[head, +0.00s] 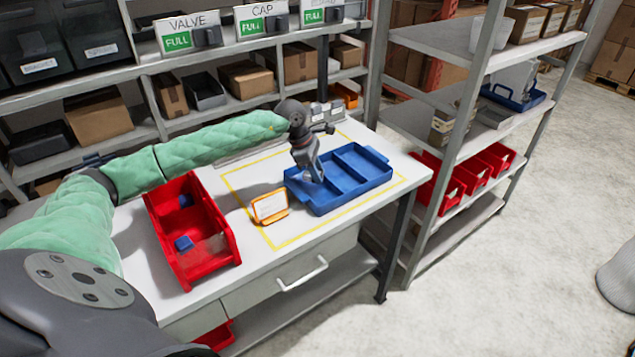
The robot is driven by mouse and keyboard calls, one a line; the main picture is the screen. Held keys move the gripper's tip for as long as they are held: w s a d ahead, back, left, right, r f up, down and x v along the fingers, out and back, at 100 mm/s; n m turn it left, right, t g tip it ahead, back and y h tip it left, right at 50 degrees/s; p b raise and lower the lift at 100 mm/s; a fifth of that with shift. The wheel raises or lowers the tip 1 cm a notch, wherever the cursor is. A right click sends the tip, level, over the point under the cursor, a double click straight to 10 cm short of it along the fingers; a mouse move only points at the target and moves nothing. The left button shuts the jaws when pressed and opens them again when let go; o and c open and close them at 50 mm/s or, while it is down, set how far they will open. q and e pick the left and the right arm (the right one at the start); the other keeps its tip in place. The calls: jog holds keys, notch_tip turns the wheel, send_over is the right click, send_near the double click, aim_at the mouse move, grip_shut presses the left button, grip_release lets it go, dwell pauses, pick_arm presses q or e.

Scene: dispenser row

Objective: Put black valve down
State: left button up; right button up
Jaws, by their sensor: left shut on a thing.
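My left gripper (313,175) reaches in from the left and points down at the left compartment of the blue divided tray (340,203). It is shut on a small dark thing, taken to be the black valve, which I cannot clearly tell apart from the dark fingers. Whether it touches the tray floor is unclear. The rest of the tray looks empty. The tray lies on the white table inside a yellow outline. My right gripper is not in view.
A red bin (226,232) with small blue pieces stands on the table (145,245) at the left. An orange-framed card (270,206) stands in front of the tray. Labelled dispensers, including VALVE (190,32), line the shelf behind. A metal rack (470,100) stands at the right.

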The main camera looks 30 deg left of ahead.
pick_arm(q)
jog(key=shift+f, duration=0.25)
notch_tip(320, 180, down, 3)
jog(key=shift+f, duration=0.3)
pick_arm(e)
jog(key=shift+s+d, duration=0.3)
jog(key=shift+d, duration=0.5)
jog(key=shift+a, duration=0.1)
pick_arm(q)
jog(key=o, duration=0.7)
jog(key=shift+o, duration=0.2)
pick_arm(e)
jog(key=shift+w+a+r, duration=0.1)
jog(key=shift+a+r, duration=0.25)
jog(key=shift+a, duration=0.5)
